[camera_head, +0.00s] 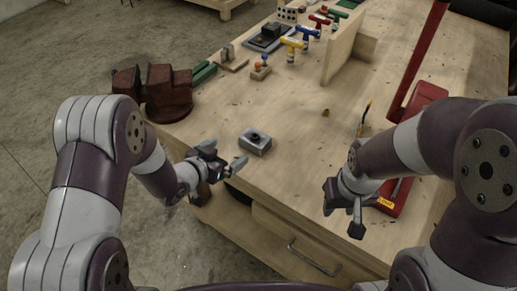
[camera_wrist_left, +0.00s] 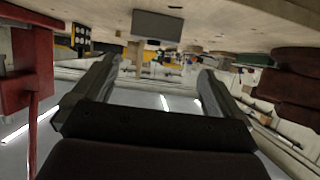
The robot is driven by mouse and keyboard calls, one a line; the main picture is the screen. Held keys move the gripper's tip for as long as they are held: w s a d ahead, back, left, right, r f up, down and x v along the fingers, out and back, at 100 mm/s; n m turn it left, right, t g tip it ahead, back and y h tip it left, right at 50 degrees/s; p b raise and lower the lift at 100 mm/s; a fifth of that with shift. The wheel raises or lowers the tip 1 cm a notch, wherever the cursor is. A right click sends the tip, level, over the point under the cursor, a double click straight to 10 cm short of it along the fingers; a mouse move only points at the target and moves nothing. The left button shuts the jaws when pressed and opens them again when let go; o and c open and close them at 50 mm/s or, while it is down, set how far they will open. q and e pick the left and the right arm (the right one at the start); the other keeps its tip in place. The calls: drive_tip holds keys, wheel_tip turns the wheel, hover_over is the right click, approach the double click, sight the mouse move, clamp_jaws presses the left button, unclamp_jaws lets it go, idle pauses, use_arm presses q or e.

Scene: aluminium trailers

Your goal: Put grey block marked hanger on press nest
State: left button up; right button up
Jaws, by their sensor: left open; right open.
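A small grey block (camera_head: 255,146) with a dark round piece on top sits on the bench near its front left edge; no marking is readable. It also shows in the left wrist view as a grey box (camera_wrist_left: 157,25) beyond the fingers. My left gripper (camera_head: 226,158) is open and empty, just left of and nearer than the block, apart from it. My right gripper (camera_head: 342,213) is open and empty over the front of the bench, beside the red press (camera_head: 421,97). The right arm hides part of the press base, and I cannot make out the nest.
A dark red vise (camera_head: 165,92) stands at the left edge. A wooden upright (camera_head: 342,47) stands farther back. Coloured T-handled tools (camera_head: 293,45) and a dark tray (camera_head: 262,44) are at the back. The bench between block and press is mostly clear.

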sight(252, 139)
use_arm(q)
drive_tip(key=shift+h, duration=0.4)
drive_tip(key=x, duration=0.3)
drive_tip(key=d+x, duration=0.1)
drive_tip(key=x, duration=0.1)
drive_tip(key=shift+s+p, duration=0.2)
drive_tip(key=shift+p, duration=0.1)
drive_tip(key=x, duration=0.5)
drive_tip(key=p+x, duration=0.1)
drive_tip(key=x, duration=0.1)
drive_tip(key=shift+w+a+f, duration=0.15)
drive_tip(key=shift+w+f, duration=0.1)
drive_tip(key=shift+f, duration=0.05)
drive_tip(key=shift+a, duration=0.1)
drive_tip(key=c, duration=0.8)
drive_tip(key=shift+r, duration=0.1)
drive_tip(key=shift+c, duration=1.3)
drive_tip(key=shift+r, duration=0.1)
